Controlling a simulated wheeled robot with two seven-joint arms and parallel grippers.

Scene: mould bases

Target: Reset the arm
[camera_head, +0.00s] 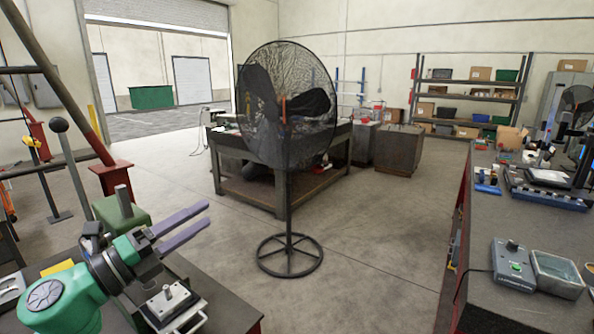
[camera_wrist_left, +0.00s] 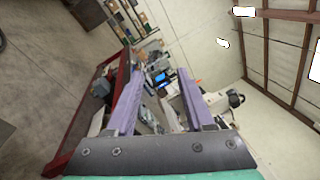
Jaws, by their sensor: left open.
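My left gripper (camera_head: 183,228) shows at the lower left of the head view, above a dark bench (camera_head: 226,300). Its two purple fingers point to the right and are apart, with nothing between them. In the left wrist view the same gripper (camera_wrist_left: 158,88) has its fingers spread, with the cluttered far bench seen in the distance between them. A metal mould base (camera_head: 170,304) sits on the dark bench just below the gripper; the gripper does not hold it. My right gripper is in neither view.
A black pedestal fan (camera_head: 288,110) stands on open floor ahead. A workbench (camera_head: 285,190) is behind it. A lever (camera_head: 72,170) rises beside my left arm.

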